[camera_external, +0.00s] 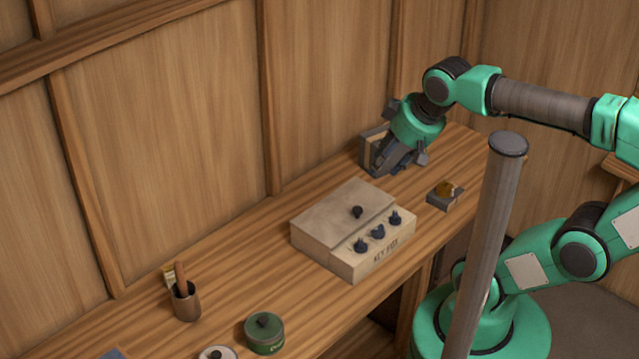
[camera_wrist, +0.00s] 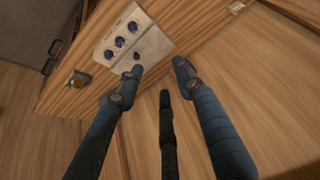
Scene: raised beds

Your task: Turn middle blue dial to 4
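A beige box marked "KEY BOX" (camera_external: 325,222) sits on the wooden bench, with three dark blue dials in a row on its sloped front. The middle blue dial (camera_external: 378,232) lies between the other two; it also shows in the wrist view (camera_wrist: 119,42). The numbers around it are too small to read. A separate black knob (camera_external: 357,212) sits on the flat top. My gripper (camera_external: 388,170) is above the bench's back right part, beyond the box and apart from the dials. In the wrist view its fingers (camera_wrist: 158,66) are spread, with nothing between the tips.
A small wooden box (camera_external: 372,143) stands by the wall behind my gripper. A small grey block with an amber top (camera_external: 443,198) lies right of the key box. A brown cup (camera_external: 186,301) and green tin (camera_external: 264,333) stand at the lower left.

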